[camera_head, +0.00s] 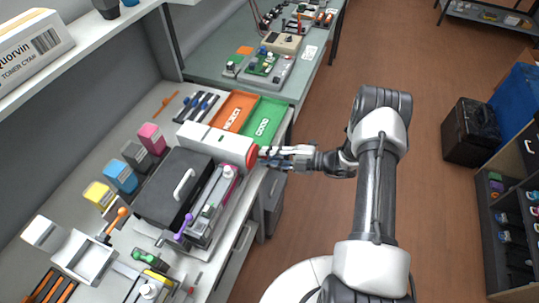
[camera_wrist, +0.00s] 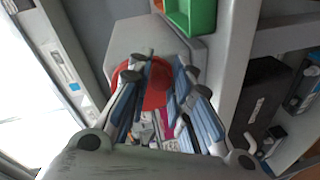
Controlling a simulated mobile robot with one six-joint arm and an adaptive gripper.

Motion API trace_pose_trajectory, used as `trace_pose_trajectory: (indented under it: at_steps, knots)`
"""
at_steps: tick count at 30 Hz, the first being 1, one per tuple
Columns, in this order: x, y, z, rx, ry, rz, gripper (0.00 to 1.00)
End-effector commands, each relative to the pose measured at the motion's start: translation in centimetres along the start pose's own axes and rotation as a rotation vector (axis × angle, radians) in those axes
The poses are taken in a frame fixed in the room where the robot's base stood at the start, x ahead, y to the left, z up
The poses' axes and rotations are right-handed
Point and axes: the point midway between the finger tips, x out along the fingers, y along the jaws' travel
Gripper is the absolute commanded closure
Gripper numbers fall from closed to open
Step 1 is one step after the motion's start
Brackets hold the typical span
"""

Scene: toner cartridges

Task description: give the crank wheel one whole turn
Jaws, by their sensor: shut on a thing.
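The red crank wheel (camera_head: 252,156) is on the right end of a white and grey machine (camera_head: 212,142) on the workbench. It also shows in the wrist view (camera_wrist: 156,92), in front of a grey housing (camera_wrist: 150,42). My gripper (camera_head: 270,154) reaches in from the right, at the wheel. In the wrist view its fingers (camera_wrist: 160,74) lie on both sides in front of the red wheel, shut on a part of it. The exact part held is hidden between the fingers.
A green tray (camera_head: 266,122) and an orange tray (camera_head: 234,111) stand behind the machine. A black box with a grey handle (camera_head: 172,188) is left of the wheel, with several coloured cartridges beyond. Open floor (camera_head: 315,215) lies right of the bench.

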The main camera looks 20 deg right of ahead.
Motion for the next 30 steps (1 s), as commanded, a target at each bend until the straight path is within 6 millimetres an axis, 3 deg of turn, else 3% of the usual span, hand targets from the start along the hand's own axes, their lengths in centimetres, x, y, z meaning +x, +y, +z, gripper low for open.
trace_pose_trajectory:
  at_steps: [9, 24, 25, 30]
  knots:
    - [0.08, -0.5, -0.07, 0.11, 0.021, 0.004, 1.0]
    - [0.09, -0.54, -0.1, 0.128, 0.025, 0.004, 1.0]
    - [0.09, -0.53, -0.1, 0.128, 0.025, 0.004, 0.8]
    - [0.09, -0.51, -0.1, 0.128, 0.025, 0.004, 0.69]
